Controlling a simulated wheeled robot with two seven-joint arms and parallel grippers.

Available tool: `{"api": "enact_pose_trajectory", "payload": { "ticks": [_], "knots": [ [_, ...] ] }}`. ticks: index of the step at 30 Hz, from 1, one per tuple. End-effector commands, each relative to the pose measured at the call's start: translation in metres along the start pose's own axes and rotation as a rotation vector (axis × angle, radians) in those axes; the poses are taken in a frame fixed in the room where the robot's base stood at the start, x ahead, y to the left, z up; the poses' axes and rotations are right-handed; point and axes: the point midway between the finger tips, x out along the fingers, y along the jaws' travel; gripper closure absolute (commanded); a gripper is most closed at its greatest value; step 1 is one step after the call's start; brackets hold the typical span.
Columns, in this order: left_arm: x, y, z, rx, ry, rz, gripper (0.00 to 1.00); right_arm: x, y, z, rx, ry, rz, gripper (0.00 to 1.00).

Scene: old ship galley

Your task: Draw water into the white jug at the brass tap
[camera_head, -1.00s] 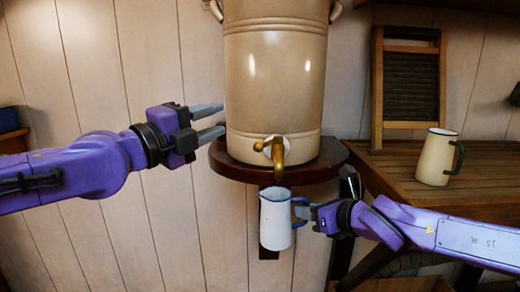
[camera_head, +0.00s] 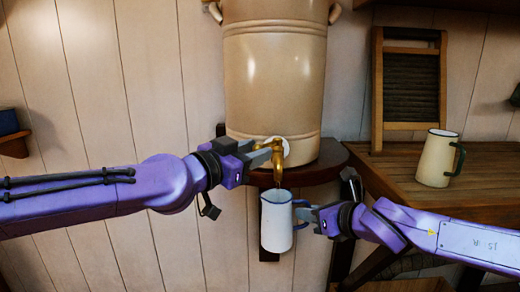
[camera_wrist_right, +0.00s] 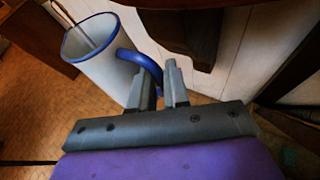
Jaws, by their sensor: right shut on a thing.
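The white jug (camera_head: 276,226) with a blue rim and handle hangs upright under the brass tap (camera_head: 279,172), its mouth just below the spout. My right gripper (camera_head: 304,213) is shut on the jug's handle; the right wrist view shows the jug (camera_wrist_right: 103,70) and the fingers at its blue handle (camera_wrist_right: 143,64). A thin streak (camera_wrist_right: 80,26) runs into the jug's mouth there; it looks like a stream of water. My left gripper (camera_head: 263,153) is at the left side of the tap's handle; whether its fingers are closed on it is unclear.
The tap belongs to a large beige urn (camera_head: 275,80) on a dark round wall shelf (camera_head: 325,165). At the right, a slatted wooden table (camera_head: 470,195) holds a cream jug (camera_head: 436,160) with a dark green handle and a washboard (camera_head: 410,90). The wall at lower left is clear.

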Motion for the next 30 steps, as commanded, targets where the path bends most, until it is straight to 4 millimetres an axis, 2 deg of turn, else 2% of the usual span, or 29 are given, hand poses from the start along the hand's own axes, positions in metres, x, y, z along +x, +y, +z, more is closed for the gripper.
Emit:
{"api": "enact_pose_trajectory", "payload": {
  "ticks": [3,6,14,18,30],
  "knots": [
    [0.016,0.0,0.001,0.0,-0.002,0.001,0.62,-0.001,0.0,0.001,-0.001,-0.003,0.001,1.0],
    [0.022,0.0,0.0,0.001,-0.001,0.0,0.62,-0.001,0.0,0.001,-0.001,-0.003,0.001,1.0],
    [0.024,0.0,0.0,0.002,0.0,0.0,0.62,-0.001,0.0,0.002,-0.001,-0.003,0.001,1.0],
    [0.024,0.0,0.0,0.002,0.0,0.0,1.0,-0.001,0.0,0.002,-0.001,-0.003,0.001,1.0],
    [0.025,-0.002,0.0,-0.004,0.011,0.048,1.0,0.0,0.0,0.001,-0.001,-0.003,0.001,1.0]
  ]
}}
